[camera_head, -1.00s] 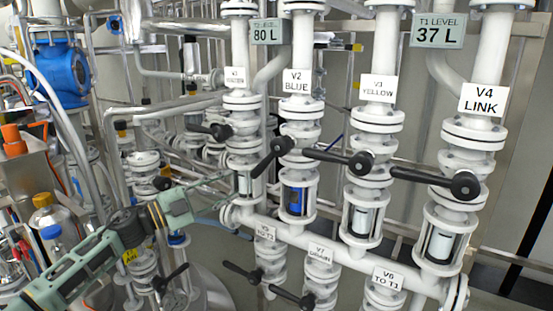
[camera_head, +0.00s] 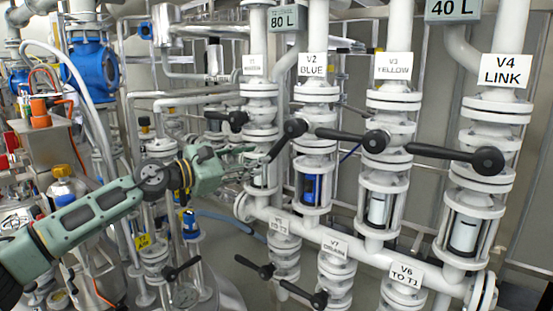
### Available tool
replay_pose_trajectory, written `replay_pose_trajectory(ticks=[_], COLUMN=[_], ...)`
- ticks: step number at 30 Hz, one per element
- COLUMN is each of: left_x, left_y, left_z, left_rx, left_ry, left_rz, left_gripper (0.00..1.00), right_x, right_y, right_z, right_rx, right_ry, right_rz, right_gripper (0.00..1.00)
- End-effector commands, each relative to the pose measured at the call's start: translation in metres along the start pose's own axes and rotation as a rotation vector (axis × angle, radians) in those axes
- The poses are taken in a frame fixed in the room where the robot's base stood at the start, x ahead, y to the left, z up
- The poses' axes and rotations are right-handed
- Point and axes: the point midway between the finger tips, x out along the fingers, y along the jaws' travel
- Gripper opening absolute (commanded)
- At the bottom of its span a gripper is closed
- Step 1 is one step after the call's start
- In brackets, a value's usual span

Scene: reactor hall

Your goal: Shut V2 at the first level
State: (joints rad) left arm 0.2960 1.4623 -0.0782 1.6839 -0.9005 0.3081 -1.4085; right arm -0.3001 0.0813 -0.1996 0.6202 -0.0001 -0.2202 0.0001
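Valve V2 is the white flanged column with the "V2 BLUE" label (camera_head: 313,65). Its black lever (camera_head: 284,139) slants down and to the left from the round hub, across the pipe. A sight glass below it shows blue (camera_head: 311,188). My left gripper (camera_head: 255,164) comes in from the left at the height of the lever's lower end. Its fingers look spread, close to the lever tip. Whether they touch it cannot be told. My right gripper is not in view.
V3's lever (camera_head: 345,135) and V4's lever (camera_head: 455,153) point left, nearly level. V1's lever (camera_head: 228,117) is just above my gripper. Lower levers (camera_head: 255,267) stick out beneath. The displays read 80 L (camera_head: 287,19) and 40 L (camera_head: 452,10).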

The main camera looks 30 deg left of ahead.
Motion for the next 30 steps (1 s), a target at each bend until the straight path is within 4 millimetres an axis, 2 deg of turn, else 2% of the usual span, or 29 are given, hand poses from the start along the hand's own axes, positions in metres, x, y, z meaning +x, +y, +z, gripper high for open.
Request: replay_pose_trajectory(ticks=[8, 16, 22, 30], left_x=[0.015, 0.049, 0.070, 0.078], left_y=[0.007, 0.005, 0.003, 0.000], left_z=[0.005, 0.006, 0.003, 0.000], left_rx=[0.001, 0.000, 0.001, 0.004], left_ry=[-0.002, -0.004, -0.001, 0.000], left_rz=[0.006, 0.002, 0.001, -0.001], left_gripper=[0.36, 0.36, 0.36, 0.36], right_x=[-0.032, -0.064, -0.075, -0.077], right_y=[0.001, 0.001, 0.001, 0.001], right_z=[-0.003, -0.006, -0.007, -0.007], right_rx=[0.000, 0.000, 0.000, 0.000], right_ry=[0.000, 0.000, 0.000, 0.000], right_rz=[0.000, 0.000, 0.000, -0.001], right_gripper=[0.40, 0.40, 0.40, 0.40])
